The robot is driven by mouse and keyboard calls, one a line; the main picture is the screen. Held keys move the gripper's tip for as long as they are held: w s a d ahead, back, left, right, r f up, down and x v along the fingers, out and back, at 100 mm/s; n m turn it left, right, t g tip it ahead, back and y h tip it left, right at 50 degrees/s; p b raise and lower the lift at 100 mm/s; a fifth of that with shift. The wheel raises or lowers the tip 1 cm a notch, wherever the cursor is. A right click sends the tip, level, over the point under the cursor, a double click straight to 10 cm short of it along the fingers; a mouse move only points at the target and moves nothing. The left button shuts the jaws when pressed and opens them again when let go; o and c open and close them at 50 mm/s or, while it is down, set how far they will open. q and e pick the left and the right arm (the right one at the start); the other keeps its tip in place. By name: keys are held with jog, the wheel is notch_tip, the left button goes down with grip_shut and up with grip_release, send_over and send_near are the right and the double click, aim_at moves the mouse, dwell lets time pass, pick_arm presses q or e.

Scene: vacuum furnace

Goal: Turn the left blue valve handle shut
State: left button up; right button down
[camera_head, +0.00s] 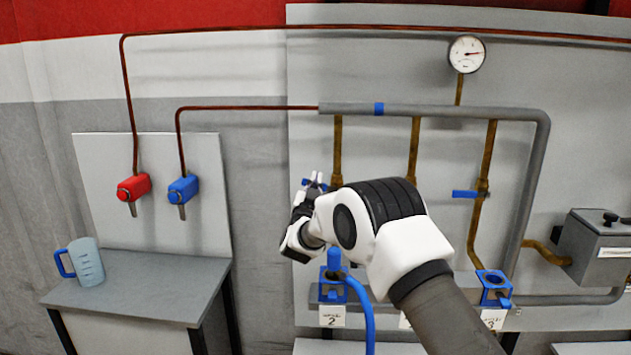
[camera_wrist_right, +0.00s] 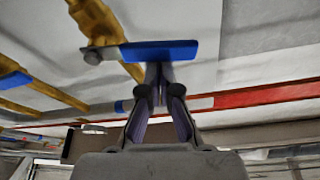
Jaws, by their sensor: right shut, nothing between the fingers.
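The left blue valve handle (camera_head: 307,183) is on the leftmost brass pipe (camera_head: 338,150), mostly hidden by my right gripper (camera_head: 316,178). The handle looks roughly level, sticking out left of the pipe. In the right wrist view the blue handle (camera_wrist_right: 160,51) lies across the fingertips of my right gripper (camera_wrist_right: 158,70). Its pivot end is at the left by the brass pipe (camera_wrist_right: 98,20). The fingers are closed together with nothing between them. The tips are at the handle's edge; I cannot tell whether they touch it. My left gripper is not in view.
Another blue handle (camera_head: 466,194) is level on the right brass pipe. A grey pipe (camera_head: 450,112) and a gauge (camera_head: 467,54) are above. A blue fitting with a hose (camera_head: 333,285) is below my gripper. Red (camera_head: 134,188) and blue (camera_head: 183,189) taps and a jug (camera_head: 87,262) are left.

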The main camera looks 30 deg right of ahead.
jog(key=shift+w+a+f+n+y+b, duration=0.1)
jog(key=shift+a+f+n+y+b, duration=0.25)
jog(key=shift+f+n+b, duration=0.7)
jog(key=shift+r+m, duration=0.25)
jog(key=shift+r, duration=0.1)
